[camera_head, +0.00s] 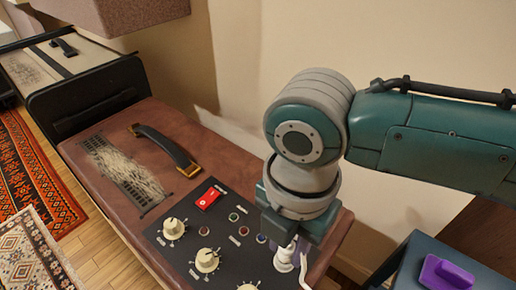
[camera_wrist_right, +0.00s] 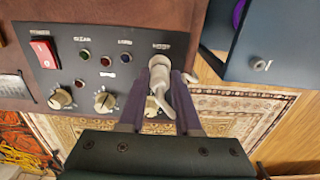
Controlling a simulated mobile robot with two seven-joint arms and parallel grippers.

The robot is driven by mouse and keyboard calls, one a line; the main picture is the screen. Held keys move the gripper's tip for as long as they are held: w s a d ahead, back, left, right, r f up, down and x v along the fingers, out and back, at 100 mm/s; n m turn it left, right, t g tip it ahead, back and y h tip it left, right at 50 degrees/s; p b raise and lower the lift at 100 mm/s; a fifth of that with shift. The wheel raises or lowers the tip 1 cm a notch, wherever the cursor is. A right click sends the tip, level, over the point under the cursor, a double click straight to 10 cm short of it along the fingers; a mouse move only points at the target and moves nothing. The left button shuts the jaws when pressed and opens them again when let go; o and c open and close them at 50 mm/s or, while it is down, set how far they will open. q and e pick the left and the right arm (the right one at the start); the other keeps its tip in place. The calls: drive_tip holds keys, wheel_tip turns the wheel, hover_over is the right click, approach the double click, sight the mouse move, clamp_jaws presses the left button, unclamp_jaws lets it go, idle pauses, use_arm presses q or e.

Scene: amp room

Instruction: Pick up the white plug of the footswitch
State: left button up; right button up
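The white plug (camera_wrist_right: 160,72) stands at a jack on the amp's black control panel, at its right end in the right wrist view. A white cable (camera_wrist_right: 168,108) bends away from it. In the head view the plug (camera_head: 285,257) shows just below my right gripper (camera_head: 294,244), with the cable (camera_head: 304,268) beside it. In the right wrist view the two purple fingers of my right gripper (camera_wrist_right: 161,84) lie on either side of the plug, very close to it. I cannot tell whether they touch it. The footswitch itself cannot be made out. My left gripper is not in view.
The brown amp (camera_head: 112,205) carries a handle (camera_head: 166,147), a red switch (camera_head: 209,198) and several cream knobs (camera_head: 207,260). A wall stands behind it. A blue surface (camera_head: 410,262) with a purple object (camera_head: 445,272) is at the right. Patterned rugs (camera_head: 30,250) cover the floor.

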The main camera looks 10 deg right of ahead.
clamp_jaws()
idle(0.3)
